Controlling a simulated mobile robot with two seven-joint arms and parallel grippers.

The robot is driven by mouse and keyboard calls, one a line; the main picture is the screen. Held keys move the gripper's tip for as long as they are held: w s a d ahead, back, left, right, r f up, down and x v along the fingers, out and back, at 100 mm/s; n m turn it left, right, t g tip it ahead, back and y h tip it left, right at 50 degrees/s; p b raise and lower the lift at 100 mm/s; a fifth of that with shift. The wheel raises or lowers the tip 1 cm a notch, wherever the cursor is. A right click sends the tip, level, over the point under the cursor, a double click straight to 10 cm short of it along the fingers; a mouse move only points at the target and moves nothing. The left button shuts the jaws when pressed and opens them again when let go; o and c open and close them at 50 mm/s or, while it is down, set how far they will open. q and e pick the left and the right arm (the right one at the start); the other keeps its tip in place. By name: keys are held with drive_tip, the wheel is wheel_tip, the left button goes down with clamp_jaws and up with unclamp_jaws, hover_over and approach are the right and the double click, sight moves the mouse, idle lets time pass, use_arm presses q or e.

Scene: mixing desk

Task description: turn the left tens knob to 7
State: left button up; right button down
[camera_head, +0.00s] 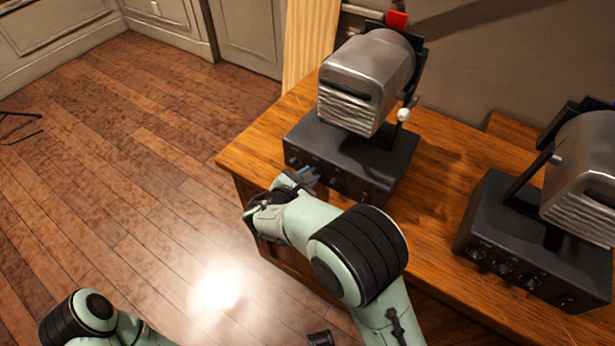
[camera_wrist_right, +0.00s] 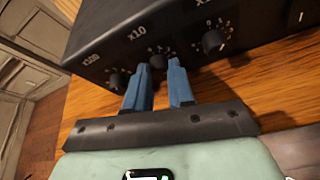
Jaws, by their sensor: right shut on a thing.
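The left unit (camera_head: 385,165) is a dark control box under a silver ribbed device, with a row of knobs along its front. In the right wrist view, the tens knob (camera_wrist_right: 158,60) sits under the "x10" label, in the middle of the row. My right gripper (camera_head: 310,178) reaches the front of this box. Its blue fingers (camera_wrist_right: 158,68) are shut on the tens knob, one on each side. The fingers partly hide the knob, and I cannot read its setting. My left gripper is out of view; only part of that arm shows at the lower left.
The "x100" knob (camera_wrist_right: 117,80) and the "x1" knob (camera_wrist_right: 213,41) flank the fingers closely. A second, similar unit (camera_head: 500,215) stands to the right on the wooden desk (camera_head: 440,190). Open wooden floor (camera_head: 130,170) lies left of the desk.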

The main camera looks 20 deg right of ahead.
drive_tip(key=c, duration=1)
unclamp_jaws()
drive_tip(key=p+v, duration=0.1)
drive_tip(key=v, duration=1.2)
drive_tip(key=shift+s+a+r, duration=0.1)
drive_tip(key=shift+a, duration=0.1)
